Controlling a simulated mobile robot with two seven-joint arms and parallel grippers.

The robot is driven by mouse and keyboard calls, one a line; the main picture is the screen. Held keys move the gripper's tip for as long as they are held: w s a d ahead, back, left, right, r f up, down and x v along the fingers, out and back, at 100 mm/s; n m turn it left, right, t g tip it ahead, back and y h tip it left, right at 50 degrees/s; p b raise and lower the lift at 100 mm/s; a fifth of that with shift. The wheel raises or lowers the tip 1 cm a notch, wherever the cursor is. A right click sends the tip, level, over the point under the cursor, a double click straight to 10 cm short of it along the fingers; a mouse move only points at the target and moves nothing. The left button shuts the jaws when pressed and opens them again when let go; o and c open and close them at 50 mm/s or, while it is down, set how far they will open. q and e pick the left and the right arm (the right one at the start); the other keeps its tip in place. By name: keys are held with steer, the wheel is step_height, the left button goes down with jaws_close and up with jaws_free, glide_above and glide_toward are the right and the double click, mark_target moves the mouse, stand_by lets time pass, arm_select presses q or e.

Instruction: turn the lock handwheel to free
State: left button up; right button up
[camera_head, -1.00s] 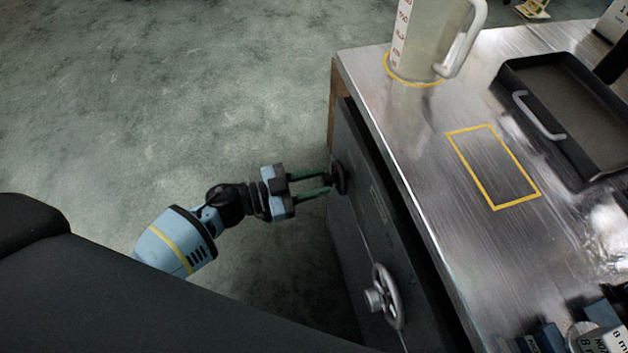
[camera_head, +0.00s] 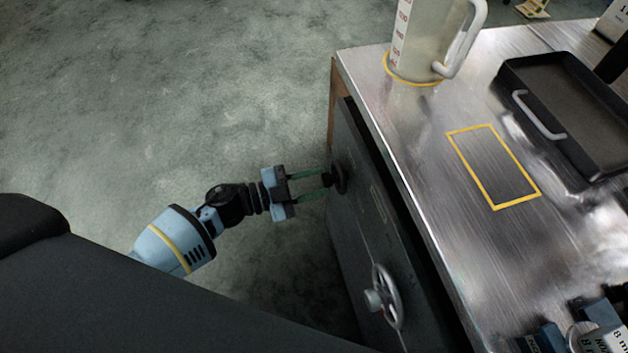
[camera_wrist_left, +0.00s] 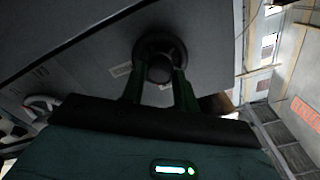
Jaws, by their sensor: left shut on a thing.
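A small black handwheel (camera_head: 339,178) sits on the dark front panel (camera_head: 362,200) below the table edge; no marking tells me clearly that it is the lock one. My left gripper (camera_head: 328,185) has its green fingers shut on the hub of this black handwheel. In the left wrist view the black handwheel (camera_wrist_left: 160,62) stands between the two fingers (camera_wrist_left: 160,80). A larger grey handwheel (camera_head: 387,298) with a pale hub is lower on the same panel, apart from the gripper.
A measuring jug (camera_head: 425,45) stands in a yellow ring on the metal tabletop (camera_head: 430,150). A yellow rectangle (camera_head: 493,167) is marked on the top, bare inside. A black tray (camera_head: 585,110) with a grey handle lies to its right. Open floor lies left of the panel.

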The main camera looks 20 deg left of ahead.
arm_select(q)
steer(key=m, duration=0.3)
steer(key=shift+f, duration=0.1)
steer(key=m+b, duration=0.1)
steer(key=m, duration=0.2)
steer(key=shift+m, duration=0.3)
steer(key=m+b, duration=0.1)
steer(key=m, duration=0.2)
steer(key=shift+m+b, duration=0.45)
steer(key=shift+m, duration=1.25)
steer(key=o, duration=1)
steer(key=shift+c, duration=0.2)
